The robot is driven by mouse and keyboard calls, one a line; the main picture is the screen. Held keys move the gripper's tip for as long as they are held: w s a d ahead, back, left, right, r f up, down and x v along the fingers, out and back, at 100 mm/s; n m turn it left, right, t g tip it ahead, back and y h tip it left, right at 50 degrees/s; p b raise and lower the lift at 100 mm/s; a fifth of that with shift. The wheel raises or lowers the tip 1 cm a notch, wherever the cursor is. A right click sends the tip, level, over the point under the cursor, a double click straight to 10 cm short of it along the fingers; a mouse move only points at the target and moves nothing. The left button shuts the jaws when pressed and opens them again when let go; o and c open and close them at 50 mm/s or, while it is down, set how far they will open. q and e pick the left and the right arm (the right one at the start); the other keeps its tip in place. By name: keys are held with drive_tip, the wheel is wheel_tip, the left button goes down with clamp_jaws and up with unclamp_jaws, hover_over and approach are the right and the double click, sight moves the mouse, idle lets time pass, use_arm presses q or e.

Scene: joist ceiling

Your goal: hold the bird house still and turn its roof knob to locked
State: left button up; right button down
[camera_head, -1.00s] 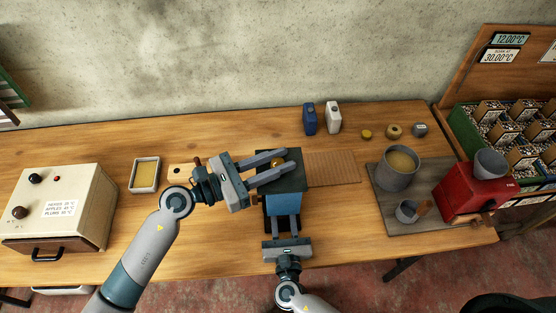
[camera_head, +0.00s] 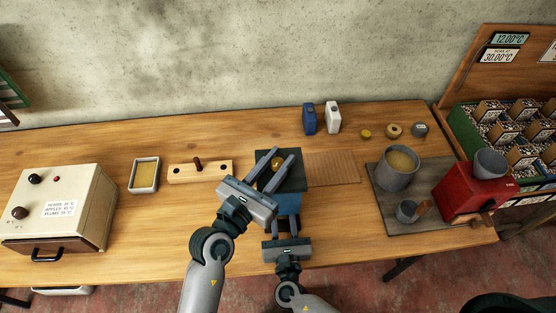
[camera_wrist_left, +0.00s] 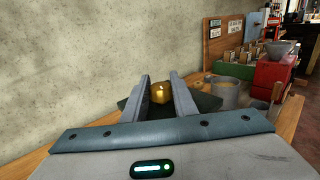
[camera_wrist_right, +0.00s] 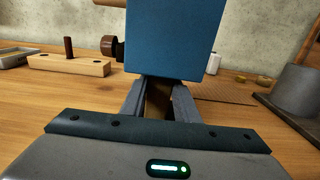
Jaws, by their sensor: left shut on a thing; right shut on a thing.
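The bird house has a blue body (camera_head: 287,203) and a dark green roof (camera_head: 296,184). A brass roof knob (camera_head: 277,163) sits on top, and it also shows in the left wrist view (camera_wrist_left: 160,92). My left gripper (camera_head: 276,162) has its fingers on either side of the knob, shut on it. My right gripper (camera_head: 285,222) is shut on a narrow brown part (camera_wrist_right: 157,100) under the blue body, which fills the top of the right wrist view (camera_wrist_right: 170,40). I cannot read any lock marking on the roof.
A wooden block with a dark peg (camera_head: 199,170) and a yellow-filled tray (camera_head: 145,174) lie to the left. A slatted mat (camera_head: 332,167) lies right of the house. A pot (camera_head: 398,168) and a red machine (camera_head: 470,190) stand farther right. A cream box (camera_head: 62,208) stands far left.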

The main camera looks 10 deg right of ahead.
idle(0.4)
use_arm(q)
drive_tip(key=o, duration=1)
drive_tip(key=shift+o, duration=0.2)
drive_tip(key=v, duration=1.2)
